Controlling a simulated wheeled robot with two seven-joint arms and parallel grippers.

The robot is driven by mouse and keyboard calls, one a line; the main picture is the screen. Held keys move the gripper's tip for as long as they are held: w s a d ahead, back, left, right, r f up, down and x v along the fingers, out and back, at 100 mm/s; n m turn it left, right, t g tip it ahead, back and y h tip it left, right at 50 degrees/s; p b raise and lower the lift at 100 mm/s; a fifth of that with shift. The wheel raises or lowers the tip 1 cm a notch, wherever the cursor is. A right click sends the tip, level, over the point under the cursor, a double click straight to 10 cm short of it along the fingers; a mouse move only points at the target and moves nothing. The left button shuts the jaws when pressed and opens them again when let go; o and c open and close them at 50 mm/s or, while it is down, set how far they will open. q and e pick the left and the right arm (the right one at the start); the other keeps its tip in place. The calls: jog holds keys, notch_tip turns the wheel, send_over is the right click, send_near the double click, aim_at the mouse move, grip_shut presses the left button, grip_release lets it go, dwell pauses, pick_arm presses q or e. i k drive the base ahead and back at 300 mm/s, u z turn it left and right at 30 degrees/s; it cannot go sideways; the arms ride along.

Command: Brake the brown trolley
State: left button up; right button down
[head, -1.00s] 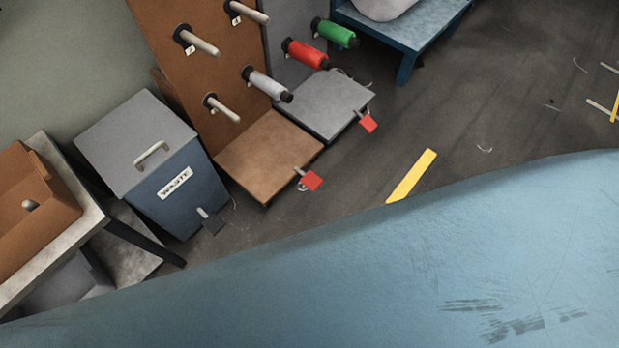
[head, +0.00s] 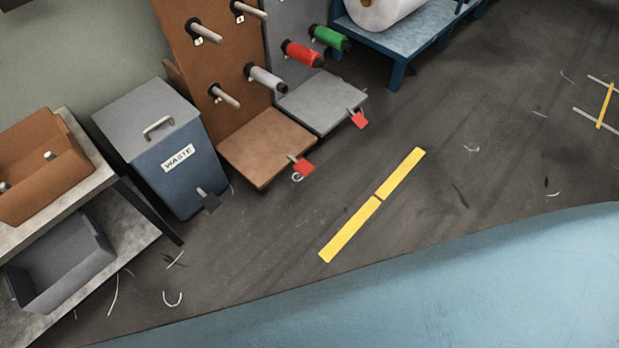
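The brown trolley (head: 268,146) stands against the wall, with an upright brown panel carrying several pegs and a flat brown base. One peg holds a white spool (head: 265,77); the other visible pegs look bare. A red pedal (head: 303,168) sticks out from the front right of its base; whether it is up or down I cannot tell for sure. The grey trolley (head: 322,103) beside it has a similar red pedal (head: 358,120) and carries a red spool (head: 302,53) and a green spool (head: 329,37). Neither of my grippers is in view.
A blue waste bin (head: 178,163) with a dark pedal stands left of the brown trolley. A shelf (head: 92,194) with brown and grey bins is at the left. A large blue surface (head: 430,285) fills the bottom. Yellow-marked floor between is mostly clear.

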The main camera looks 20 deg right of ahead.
aim_at(303, 168)
jog(key=z, duration=0.25)
jog(key=i, duration=1.65)
jog(key=u, duration=0.5)
